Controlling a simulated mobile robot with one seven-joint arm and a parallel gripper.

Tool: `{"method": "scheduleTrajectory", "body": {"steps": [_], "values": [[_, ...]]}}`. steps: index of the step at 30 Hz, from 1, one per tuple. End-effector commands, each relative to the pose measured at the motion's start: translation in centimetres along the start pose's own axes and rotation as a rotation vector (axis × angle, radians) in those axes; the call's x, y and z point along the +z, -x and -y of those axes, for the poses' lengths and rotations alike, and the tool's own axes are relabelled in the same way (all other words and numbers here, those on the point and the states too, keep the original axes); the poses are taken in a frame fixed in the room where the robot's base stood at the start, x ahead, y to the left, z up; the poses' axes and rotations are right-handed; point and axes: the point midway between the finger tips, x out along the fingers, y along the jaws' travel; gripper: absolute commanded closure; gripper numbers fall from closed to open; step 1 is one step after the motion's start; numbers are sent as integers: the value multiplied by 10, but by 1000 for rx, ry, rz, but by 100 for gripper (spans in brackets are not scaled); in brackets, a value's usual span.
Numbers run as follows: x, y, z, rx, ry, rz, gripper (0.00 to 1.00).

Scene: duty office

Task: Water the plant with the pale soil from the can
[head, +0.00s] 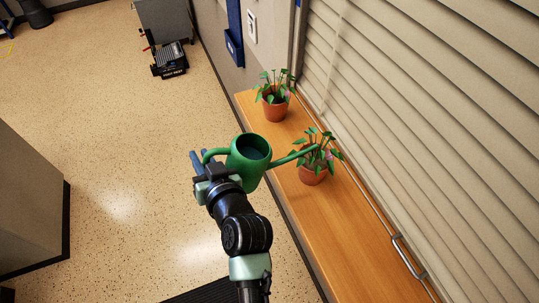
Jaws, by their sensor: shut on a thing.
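A green watering can (249,160) is held up by my gripper (206,165), which is shut on its handle at the left. Dark water or a dark inside shows through the can's open top. Its spout points right and overlaps the near potted plant (313,174) in the picture. I cannot tell whether water flows from it. A second potted plant (275,105) stands farther back on the same wooden ledge (345,235). Both have terracotta pots and green leaves. The soil of both is mostly hidden by leaves, so I cannot tell which is pale.
A slatted shutter (440,120) with a metal handle (408,257) runs along the ledge's right side. A grey block (30,205) stands at the left. A dark wheeled item (170,62) is on the floor at the back. The speckled floor between is clear.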

Motion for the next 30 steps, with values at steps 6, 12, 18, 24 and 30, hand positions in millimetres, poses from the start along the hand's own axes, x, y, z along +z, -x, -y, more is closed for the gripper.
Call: {"method": "scheduleTrajectory", "body": {"steps": [6, 12, 18, 24, 30], "values": [[-2, 0, 0, 0, 3, -5, 100], [-2, 0, 0, 0, 3, -5, 100], [-3, 1, 1, -1, 0, -6, 100], [-9, 4, 2, -8, -19, -10, 100], [-13, 6, 3, -15, -34, -13, 100]]}}
